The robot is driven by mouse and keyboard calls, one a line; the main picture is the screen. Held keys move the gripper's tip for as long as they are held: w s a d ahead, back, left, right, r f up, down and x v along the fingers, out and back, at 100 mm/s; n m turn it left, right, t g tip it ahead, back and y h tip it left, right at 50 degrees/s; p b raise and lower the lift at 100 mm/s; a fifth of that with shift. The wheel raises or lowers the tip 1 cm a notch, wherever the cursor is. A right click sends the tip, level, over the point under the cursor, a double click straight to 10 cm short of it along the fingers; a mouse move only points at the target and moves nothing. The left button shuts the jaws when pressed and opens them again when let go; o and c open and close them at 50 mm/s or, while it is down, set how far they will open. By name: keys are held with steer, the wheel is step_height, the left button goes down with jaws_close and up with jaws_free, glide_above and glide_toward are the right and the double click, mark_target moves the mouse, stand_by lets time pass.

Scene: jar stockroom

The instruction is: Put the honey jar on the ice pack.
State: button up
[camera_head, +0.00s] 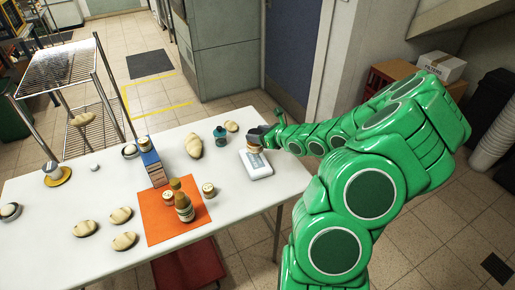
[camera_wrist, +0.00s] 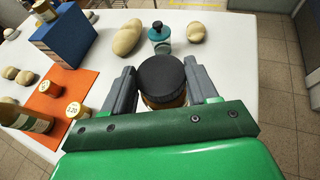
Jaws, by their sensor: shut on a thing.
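My gripper (camera_wrist: 159,68) is shut on a jar with a dark round lid (camera_wrist: 160,74) and an amber-brown body, which I take for the honey jar. In the head view my gripper (camera_head: 260,135) holds this jar (camera_head: 254,148) upright over a white flat device like a scale (camera_head: 257,166). I cannot tell whether the jar touches it. A blue block (camera_head: 153,170), perhaps the ice pack, stands on the table to the left, with a small jar (camera_head: 145,143) on top. It also shows in the wrist view (camera_wrist: 68,38).
An orange mat (camera_head: 157,228) bears a bottle (camera_head: 184,208) and several small jars. A teal dark-topped container (camera_head: 220,136) and several pale loaf-like lumps (camera_head: 194,146) stand on the white table (camera_head: 60,212). A wire rack (camera_head: 80,85) stands beyond it.

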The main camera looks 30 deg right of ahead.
steer(key=shift+f, duration=2.65)
steer(key=o, duration=1.4)
steer(key=shift+f, duration=0.1)
